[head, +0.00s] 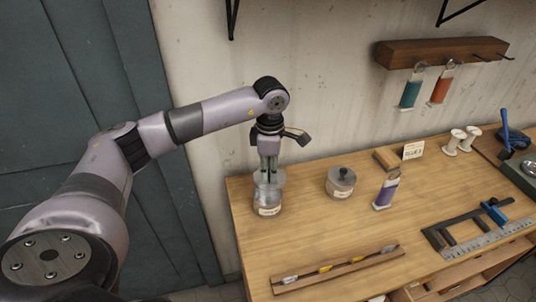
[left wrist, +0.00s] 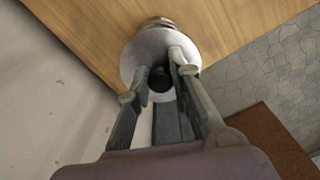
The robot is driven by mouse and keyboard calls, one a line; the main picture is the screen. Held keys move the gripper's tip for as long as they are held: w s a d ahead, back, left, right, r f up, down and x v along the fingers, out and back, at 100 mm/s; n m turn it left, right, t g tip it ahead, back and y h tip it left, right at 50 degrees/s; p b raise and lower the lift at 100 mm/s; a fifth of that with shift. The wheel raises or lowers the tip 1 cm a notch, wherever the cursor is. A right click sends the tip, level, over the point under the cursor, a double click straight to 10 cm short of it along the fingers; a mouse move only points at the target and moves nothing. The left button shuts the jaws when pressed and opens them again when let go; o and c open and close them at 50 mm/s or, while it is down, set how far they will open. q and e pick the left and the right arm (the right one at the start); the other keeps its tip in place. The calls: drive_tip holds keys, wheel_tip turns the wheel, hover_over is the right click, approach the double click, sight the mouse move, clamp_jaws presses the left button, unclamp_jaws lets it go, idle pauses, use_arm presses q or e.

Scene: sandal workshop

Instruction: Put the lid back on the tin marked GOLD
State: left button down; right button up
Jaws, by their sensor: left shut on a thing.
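My left gripper (head: 268,176) points down over a metal tin (head: 267,197) near the table's left edge. It is shut on the dark knob (left wrist: 160,80) of a round grey lid (left wrist: 139,56), which also shows at the tin's top in the head view (head: 261,178). The lid is over the tin; I cannot tell whether it is seated or held slightly above. In the left wrist view the lid hides most of the tin (left wrist: 158,22). The tin has a pale label too small to read. A second tin (head: 340,184) with a dark-knobbed lid stands to the right. My right gripper is not in view.
A wooden tray with thin tools (head: 340,270) lies at the front. The wall is close behind.

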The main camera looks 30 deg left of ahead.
use_arm(q)
drive_tip(key=shift+w+a+f+n, duration=0.1)
drive_tip(key=shift+a+f+n, duration=0.05)
drive_tip(key=shift+a+n, duration=0.2)
drive_tip(key=shift+f+b, duration=0.55)
drive_tip(key=shift+f, duration=0.2)
wheel_tip(320, 180, down, 2)
drive_tip(key=shift+f+b, duration=0.2)
drive_tip(key=shift+b, duration=0.45)
wheel_tip(320, 180, down, 2)
drive_tip(key=shift+b, duration=0.85)
drive_tip(key=shift+f, duration=0.15)
drive_tip(key=shift+b, duration=0.4)
drive_tip(key=shift+f+b, duration=0.15)
drive_tip(key=shift+b, duration=0.2)
